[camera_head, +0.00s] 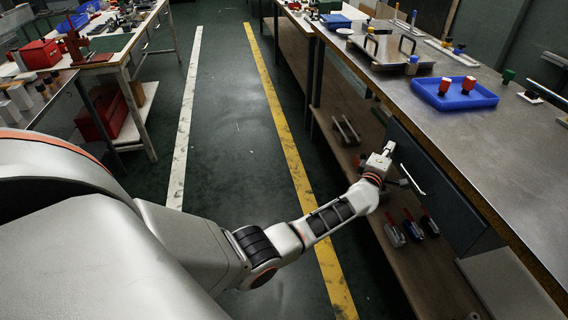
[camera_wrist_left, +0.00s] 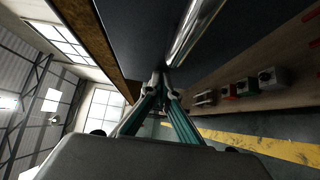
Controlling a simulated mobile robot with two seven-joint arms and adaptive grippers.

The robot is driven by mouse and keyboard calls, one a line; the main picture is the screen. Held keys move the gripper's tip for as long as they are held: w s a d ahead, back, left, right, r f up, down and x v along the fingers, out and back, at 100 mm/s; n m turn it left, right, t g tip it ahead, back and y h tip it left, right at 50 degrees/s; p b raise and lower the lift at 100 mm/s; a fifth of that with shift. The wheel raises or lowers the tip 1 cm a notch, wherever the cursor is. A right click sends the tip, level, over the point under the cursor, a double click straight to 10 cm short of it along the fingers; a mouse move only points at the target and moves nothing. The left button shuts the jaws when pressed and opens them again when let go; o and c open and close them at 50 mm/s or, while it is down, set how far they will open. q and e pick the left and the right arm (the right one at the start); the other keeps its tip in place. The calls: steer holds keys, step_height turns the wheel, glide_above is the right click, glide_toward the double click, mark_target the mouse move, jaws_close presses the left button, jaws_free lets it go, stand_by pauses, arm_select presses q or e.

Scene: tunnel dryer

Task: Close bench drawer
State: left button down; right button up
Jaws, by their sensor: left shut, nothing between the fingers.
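The bench drawer has a dark grey front (camera_head: 437,195) under the edge of the right-hand bench. Its bar handle (camera_head: 412,181) is pale and slanting. The drawer front also fills the upper middle of the left wrist view (camera_wrist_left: 145,35), with the shiny handle (camera_wrist_left: 195,32) crossing it. The front lies close to the bench edge; I cannot tell whether a gap remains. My left gripper (camera_head: 389,147) is shut and empty, near the far end of the drawer front. In the left wrist view its fingertips (camera_wrist_left: 161,82) are beside the handle's near end; contact is unclear. My right gripper is out of view.
The bench top (camera_head: 500,135) carries a blue tray (camera_head: 455,98) with red items. A lower shelf (camera_head: 400,255) holds several small tools (camera_head: 412,228). The aisle floor (camera_head: 235,130) between the benches is clear. Another table (camera_head: 120,55) stands at left.

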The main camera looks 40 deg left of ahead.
arm_select(q)
steer(key=shift+w+d+r, duration=0.2)
steer(key=shift+w+d, duration=0.15)
steer(key=shift+w, duration=0.1)
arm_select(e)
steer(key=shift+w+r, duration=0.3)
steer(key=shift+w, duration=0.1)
